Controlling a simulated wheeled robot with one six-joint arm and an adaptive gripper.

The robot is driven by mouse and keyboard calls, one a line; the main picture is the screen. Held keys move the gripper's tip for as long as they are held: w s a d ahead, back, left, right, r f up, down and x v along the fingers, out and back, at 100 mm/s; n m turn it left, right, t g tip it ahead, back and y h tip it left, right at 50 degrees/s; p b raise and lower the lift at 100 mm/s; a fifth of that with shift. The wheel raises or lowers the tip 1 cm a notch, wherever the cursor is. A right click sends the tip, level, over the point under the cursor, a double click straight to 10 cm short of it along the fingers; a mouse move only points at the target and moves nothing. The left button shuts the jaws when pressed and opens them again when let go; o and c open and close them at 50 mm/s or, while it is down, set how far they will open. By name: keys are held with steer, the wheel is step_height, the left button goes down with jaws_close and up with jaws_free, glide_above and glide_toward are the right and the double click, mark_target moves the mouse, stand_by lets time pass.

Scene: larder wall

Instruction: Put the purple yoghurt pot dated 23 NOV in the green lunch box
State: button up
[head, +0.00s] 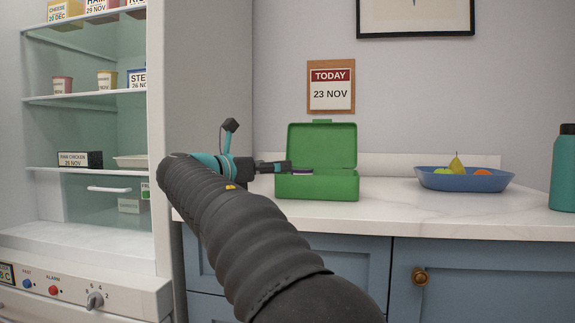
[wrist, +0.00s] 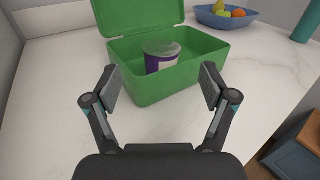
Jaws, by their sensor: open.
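The green lunch box (head: 317,187) stands on the worktop with its lid up; it also shows in the wrist view (wrist: 165,88). A purple pot (wrist: 161,57) with a pale lid stands inside it, slightly tilted or seen at an angle. Its date cannot be read here. In the head view only a small purple strip of the pot (head: 301,171) shows above the box's front rim. My gripper (wrist: 160,87) is open and empty, in front of the box, with its fingers apart and clear of the pot.
A blue fruit bowl (head: 464,180) and a teal bottle (head: 564,170) stand to the right on the worktop (head: 400,212). An open fridge with several foods on its shelves (head: 85,98) is at the left. A calendar (head: 331,87) on the wall reads TODAY 23 NOV.

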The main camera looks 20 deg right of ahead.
steer(key=shift+v, duration=1.2)
